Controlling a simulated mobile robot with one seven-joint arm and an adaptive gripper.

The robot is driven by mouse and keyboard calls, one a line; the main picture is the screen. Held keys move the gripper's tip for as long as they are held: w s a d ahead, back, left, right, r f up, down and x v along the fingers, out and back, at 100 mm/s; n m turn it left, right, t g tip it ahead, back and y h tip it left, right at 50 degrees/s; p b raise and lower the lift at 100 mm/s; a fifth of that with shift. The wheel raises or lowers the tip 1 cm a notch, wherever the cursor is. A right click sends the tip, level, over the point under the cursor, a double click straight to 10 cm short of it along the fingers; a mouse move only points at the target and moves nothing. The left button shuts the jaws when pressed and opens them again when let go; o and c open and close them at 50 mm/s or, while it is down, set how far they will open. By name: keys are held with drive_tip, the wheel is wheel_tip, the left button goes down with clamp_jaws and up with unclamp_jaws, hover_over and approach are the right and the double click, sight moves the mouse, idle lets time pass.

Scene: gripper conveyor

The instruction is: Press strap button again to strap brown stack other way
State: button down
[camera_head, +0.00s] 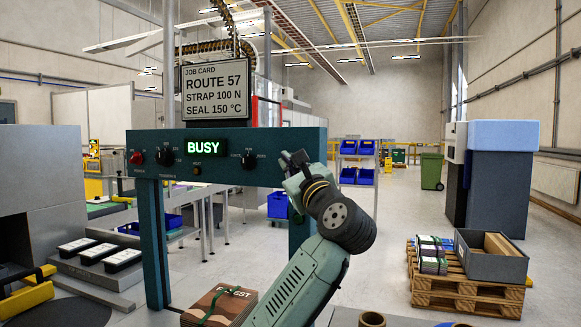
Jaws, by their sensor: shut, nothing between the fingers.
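A teal strapping arch (155,245) carries a control panel with a lit green BUSY display (206,146). A small dark button (197,174) sits below the display, and a red button (136,157) is at the panel's left. Their small labels are too fine to read. The brown stack (233,304) lies under the arch with a green strap across it; my arm hides its right part. My gripper (293,159) is shut and empty, in front of the panel's right end, right of the right-hand knob (249,161). I cannot tell whether it touches the panel.
A black knob (165,156) is beside the red button. A job card (216,90) hangs above the panel. At right, a wooden pallet (458,296) holds strapped bundles (432,254) and a grey bin (490,264).

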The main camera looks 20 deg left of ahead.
idle(0.4)
drive_tip(key=shift+s+b, duration=0.3)
drive_tip(key=shift+s, duration=0.45)
drive_tip(key=s+b, duration=0.1)
drive_tip(key=s, duration=0.4)
drive_tip(key=shift+a, duration=0.1)
drive_tip(key=shift+f, duration=0.1)
idle(0.6)
